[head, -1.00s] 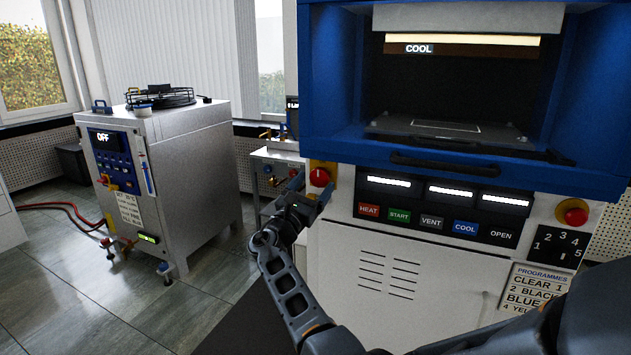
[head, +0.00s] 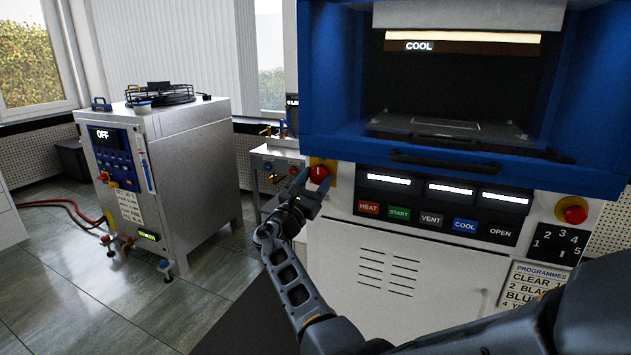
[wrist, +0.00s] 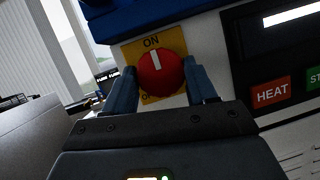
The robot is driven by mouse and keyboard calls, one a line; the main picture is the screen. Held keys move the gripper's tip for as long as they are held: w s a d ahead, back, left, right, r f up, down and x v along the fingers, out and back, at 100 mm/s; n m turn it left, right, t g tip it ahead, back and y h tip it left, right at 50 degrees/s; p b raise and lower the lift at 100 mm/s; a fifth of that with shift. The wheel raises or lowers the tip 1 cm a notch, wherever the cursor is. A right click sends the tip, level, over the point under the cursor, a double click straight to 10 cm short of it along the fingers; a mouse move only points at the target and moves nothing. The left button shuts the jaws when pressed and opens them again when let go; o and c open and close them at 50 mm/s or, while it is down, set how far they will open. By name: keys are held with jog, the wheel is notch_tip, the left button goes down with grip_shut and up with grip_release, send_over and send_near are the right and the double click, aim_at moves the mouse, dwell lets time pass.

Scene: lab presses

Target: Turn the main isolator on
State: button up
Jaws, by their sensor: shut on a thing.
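The main isolator is a red rotary knob (head: 319,173) on a yellow plate, at the left of the press's front panel below the blue hood. In the wrist view the knob (wrist: 160,74) has a white pointer mark aimed up at the word ON. The lower label on the plate is mostly hidden by my gripper. My gripper (head: 311,184) is at the knob, with one finger on each side. In the wrist view my gripper (wrist: 161,80) is shut on the knob.
A button row with HEAT (head: 368,208) lies right of the knob. A red button (head: 574,210) on yellow sits farther right. The blue hood (head: 335,90) overhangs above. A grey cabinet (head: 200,165) with an OFF display stands left, with open floor in front.

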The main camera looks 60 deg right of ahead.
jog(key=shift+f+m+b, duration=0.15)
jog(key=shift+m+b, duration=0.15)
jog(key=shift+b, duration=0.15)
jog(key=shift+c, duration=0.3)
jog(key=shift+m+g+b, duration=0.3)
jog(key=shift+g, duration=0.1)
jog(key=m+g+b, duration=0.1)
jog(key=m+b, duration=0.1)
jog(key=shift+f+m+y+b, duration=0.1)
jog(key=shift+m+y+b, duration=0.2)
jog(key=shift+m+b, duration=0.1)
jog(key=m+g+b, duration=0.1)
jog(key=m, duration=0.1)
jog(key=m+y+b, duration=0.1)
jog(key=m+b, duration=0.1)
jog(key=m+g+y+b, duration=0.1)
jog(key=m, duration=0.2)
jog(key=shift+w+r+g+b, duration=0.15)
jog(key=shift+r+g+b, duration=0.15)
jog(key=shift+b, duration=0.1)
jog(key=m+y+b, duration=0.1)
jog(key=m, duration=0.1)
jog(key=m+y+b, duration=0.1)
jog(key=m, duration=0.1)
jog(key=shift+r+m, duration=0.2)
jog(key=shift+m, duration=0.2)
jog(key=m+y, duration=0.2)
jog(key=m, duration=0.2)
jog(key=shift+r, duration=0.15)
jog(key=shift+m, duration=0.3)
